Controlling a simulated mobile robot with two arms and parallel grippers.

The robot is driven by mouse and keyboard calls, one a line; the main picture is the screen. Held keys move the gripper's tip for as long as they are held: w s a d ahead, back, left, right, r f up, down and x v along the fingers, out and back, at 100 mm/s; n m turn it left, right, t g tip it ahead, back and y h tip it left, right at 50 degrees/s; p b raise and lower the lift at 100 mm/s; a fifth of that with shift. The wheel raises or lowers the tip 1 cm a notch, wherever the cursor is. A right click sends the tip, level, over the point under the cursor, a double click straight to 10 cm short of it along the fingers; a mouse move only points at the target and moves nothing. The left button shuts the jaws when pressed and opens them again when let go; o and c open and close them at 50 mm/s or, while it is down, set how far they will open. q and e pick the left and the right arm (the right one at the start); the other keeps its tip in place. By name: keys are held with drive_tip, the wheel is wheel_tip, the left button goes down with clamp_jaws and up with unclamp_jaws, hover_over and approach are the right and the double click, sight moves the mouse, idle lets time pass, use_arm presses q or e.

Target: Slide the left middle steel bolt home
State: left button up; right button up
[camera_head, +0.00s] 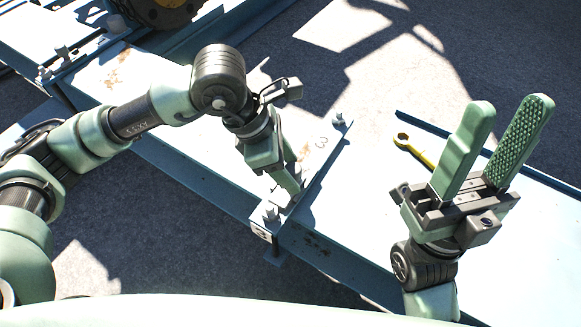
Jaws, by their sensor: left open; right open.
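My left gripper (292,188) points down at a seam between pale blue steel beam sections, and its fingers partly overlap in this view. A grey steel bolt (269,212) stands at the near end of this seam, just beside and below the fingertips. Whether the fingers touch it I cannot tell. Another steel bolt (338,120) stands at the far end of the same seam. Which one is the left middle bolt is not clear from the view. My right gripper (511,105) is open and empty, its two green fingers pointing up above the right part of the beam.
A yellow wrench (416,148) lies on the beam left of my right gripper. More bolts (62,53) stand at another seam at upper left. A dark round part with yellow (168,12) is at the top. Grey ground (200,225) lies below the beam.

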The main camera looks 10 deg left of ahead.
sight(276, 186)
use_arm(q)
drive_tip(key=p+v, duration=0.1)
drive_tip(key=v, duration=0.5)
drive_tip(key=shift+r+p, duration=0.3)
drive_tip(key=shift+p, duration=0.1)
drive_tip(key=shift+a, duration=0.15)
